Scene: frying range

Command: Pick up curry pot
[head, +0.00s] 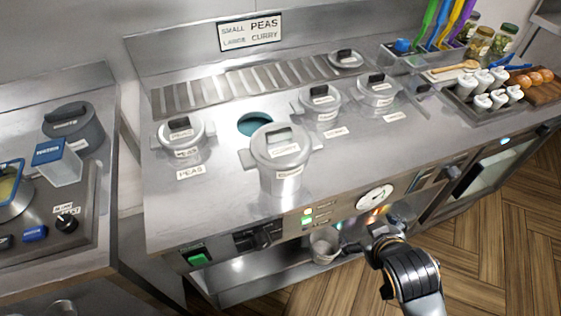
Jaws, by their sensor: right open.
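The curry pot (281,172) appears to be the lidded steel pot with side handles at the front middle of the steel range. Its small labels are blurred but seem to read curry. It stands upright, partly in front of a round teal-lined opening (256,124) in the range top. My right gripper (368,240) is low in front of the range, right of and below the pot and apart from it. It is open, and I see nothing in it. My left gripper is out of view.
A lidded peas pot (183,143) stands at the left, and two more lidded pots (320,104) (378,91) stand behind to the right. A metal cup (325,245) sits on the lower shelf near my right gripper. The range top is bare right of the curry pot.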

